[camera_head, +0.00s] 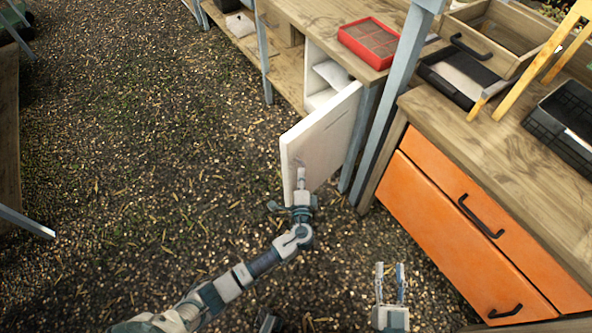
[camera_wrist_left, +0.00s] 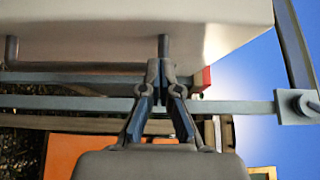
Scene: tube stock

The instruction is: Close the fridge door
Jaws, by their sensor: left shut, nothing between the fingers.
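The white fridge door (camera_head: 328,137) stands open, swung out from the small white fridge (camera_head: 318,100) under the wooden bench. White shelves show inside the fridge. My left gripper (camera_head: 301,174) is shut and empty, with its fingertips at the door's near outer face; I cannot tell whether they touch it. In the left wrist view, the shut fingertips (camera_wrist_left: 164,68) are just below the pale door panel (camera_wrist_left: 90,30), close to a short dark post on it. My right gripper (camera_head: 390,268) is open and empty, low in the head view, away from the door.
A blue-grey post (camera_head: 385,110) stands right of the door. Orange drawers (camera_head: 440,205) with black handles are at the right under a wooden worktop. A red tray (camera_head: 369,42) lies on the bench above the fridge. Gravel ground (camera_head: 150,150) left of the door is clear.

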